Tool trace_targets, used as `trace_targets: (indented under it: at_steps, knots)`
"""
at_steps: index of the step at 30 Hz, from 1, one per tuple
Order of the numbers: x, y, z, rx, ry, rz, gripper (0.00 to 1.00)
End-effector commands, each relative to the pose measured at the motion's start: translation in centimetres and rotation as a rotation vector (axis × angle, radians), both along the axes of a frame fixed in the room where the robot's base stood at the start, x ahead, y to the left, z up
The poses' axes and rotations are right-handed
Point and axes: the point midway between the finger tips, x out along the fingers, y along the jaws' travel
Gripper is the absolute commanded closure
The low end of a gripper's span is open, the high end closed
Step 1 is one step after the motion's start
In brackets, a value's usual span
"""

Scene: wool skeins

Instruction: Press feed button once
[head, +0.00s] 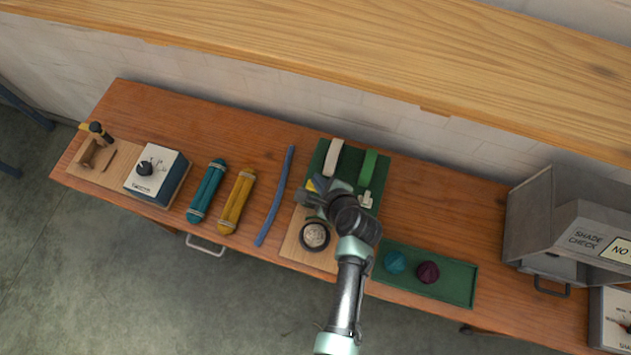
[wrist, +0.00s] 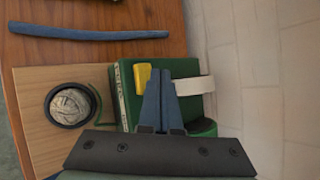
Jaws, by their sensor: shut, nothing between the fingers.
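A green machine (wrist: 180,67) has a yellow button (wrist: 143,77) on its edge by some lettering, too small to read; I take this as the feed button. In the head view the yellow button (head: 310,185) shows only in part beside my gripper. My gripper (wrist: 158,72) is shut and empty, its blue fingers over the green machine. The fingertips lie just right of the yellow button in the wrist view; whether they touch anything, I cannot tell. In the head view my gripper (head: 318,183) and wrist cover part of the green machine (head: 318,158).
A ball of wool sits in a dark ring (head: 315,236) on the wooden board. A blue strand (head: 275,195), yellow skein (head: 237,200), teal skein (head: 207,190) and dial box (head: 157,175) lie left. A green tray (head: 455,290) with two balls and a grey cabinet (head: 560,215) stand right.

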Motion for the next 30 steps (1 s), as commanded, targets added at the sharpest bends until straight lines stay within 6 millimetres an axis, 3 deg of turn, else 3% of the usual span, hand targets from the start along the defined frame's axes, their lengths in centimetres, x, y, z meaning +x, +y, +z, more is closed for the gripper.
trace_targets:
  at_steps: [12,30]
  knots:
    - [0.0,0.0,4.5,0.0,0.0,0.0,1.0]
    - [0.0,0.0,4.6,0.0,0.0,0.0,1.0]
